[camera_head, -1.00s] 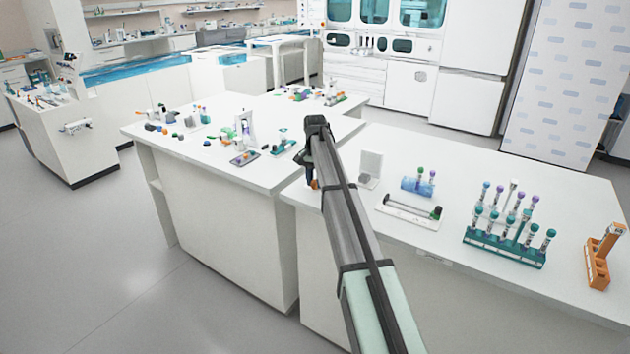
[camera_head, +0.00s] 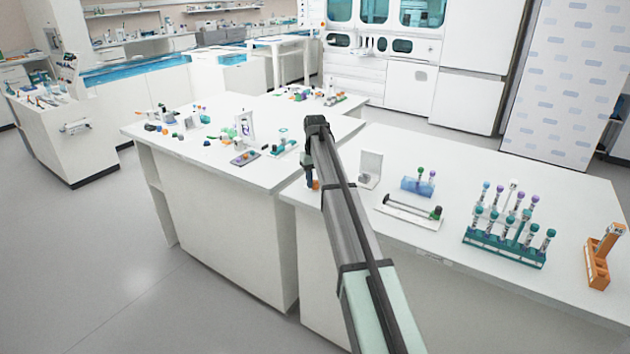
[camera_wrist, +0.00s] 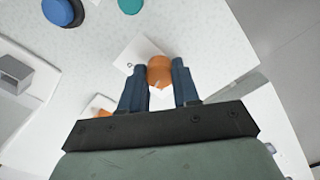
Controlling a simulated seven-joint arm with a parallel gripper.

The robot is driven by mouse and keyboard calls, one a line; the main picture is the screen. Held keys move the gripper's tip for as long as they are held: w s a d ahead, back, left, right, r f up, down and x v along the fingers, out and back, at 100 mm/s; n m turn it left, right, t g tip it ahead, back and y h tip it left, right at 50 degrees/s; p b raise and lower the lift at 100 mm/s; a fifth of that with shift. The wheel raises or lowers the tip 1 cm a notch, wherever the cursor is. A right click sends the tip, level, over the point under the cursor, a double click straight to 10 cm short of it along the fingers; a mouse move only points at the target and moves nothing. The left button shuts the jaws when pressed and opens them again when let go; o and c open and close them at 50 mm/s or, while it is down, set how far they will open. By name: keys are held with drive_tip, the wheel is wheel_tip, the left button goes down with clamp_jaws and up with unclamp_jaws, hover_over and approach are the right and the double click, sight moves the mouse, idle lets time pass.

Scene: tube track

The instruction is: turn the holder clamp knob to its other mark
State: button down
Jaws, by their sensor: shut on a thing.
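The orange clamp knob (camera_wrist: 160,70) is between the two blue fingers of my gripper (camera_wrist: 159,66) in the wrist view. My gripper is shut on it. A pale line shows on the knob's near side. The knob sits over a white plate (camera_wrist: 133,53) that carries a small dark ring mark to the knob's left; any other mark is hidden or too small to see. In the head view my gripper (camera_head: 313,172) is low over the left end of the right-hand bench, and my arm hides most of the holder there.
In the wrist view, a blue disc (camera_wrist: 62,11) and a teal disc (camera_wrist: 130,5) lie beyond the plate, and a grey block (camera_wrist: 14,72) is at left. In the head view, a white stand (camera_head: 370,168), a blue tube block (camera_head: 417,187) and a teal tube rack (camera_head: 503,246) stand to the right.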

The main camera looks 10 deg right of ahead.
sight(315, 181)
drive_tip(key=shift+n, duration=1.9)
drive_tip(key=c, duration=0.8)
unclamp_jaws()
wheel_tip(315, 181, up, 14)
drive_tip(key=shift+f, duration=0.1)
